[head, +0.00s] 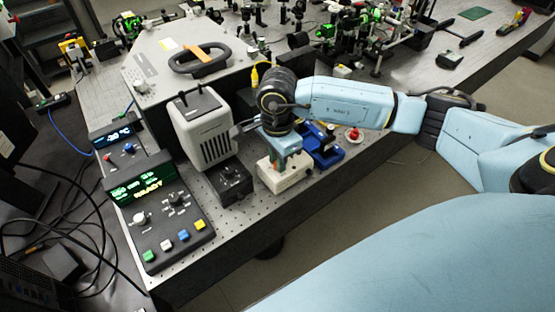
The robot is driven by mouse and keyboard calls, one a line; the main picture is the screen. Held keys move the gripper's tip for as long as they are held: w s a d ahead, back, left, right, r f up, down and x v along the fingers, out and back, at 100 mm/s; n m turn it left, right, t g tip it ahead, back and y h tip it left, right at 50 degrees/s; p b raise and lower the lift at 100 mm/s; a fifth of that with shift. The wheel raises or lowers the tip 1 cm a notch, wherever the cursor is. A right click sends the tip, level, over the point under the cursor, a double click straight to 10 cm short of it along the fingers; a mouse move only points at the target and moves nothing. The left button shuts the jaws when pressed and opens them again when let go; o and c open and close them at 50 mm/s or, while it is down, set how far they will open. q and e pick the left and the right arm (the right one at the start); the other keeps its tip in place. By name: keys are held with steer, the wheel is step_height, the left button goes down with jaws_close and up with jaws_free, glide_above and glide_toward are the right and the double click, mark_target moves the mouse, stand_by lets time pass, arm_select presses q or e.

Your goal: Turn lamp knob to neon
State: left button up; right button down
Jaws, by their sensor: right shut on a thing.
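A black box (232,183) with small markings on top sits in front of the housing. My left gripper is not in view.
A control panel (165,228) with a green READY display, knobs and coloured buttons stands at left. A white box (283,177) and a blue device (323,147) sit below my right wrist. A large grey case (150,65) with a black handle stands behind. Optics crowd the back.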

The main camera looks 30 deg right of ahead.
steer(key=shift+m, duration=0.3)
steer(key=c, duration=1.3)
jaws_free()
step_height(320, 180, up, 14)
steer(key=b, duration=0.1)
steer(key=shift+f, duration=0.25)
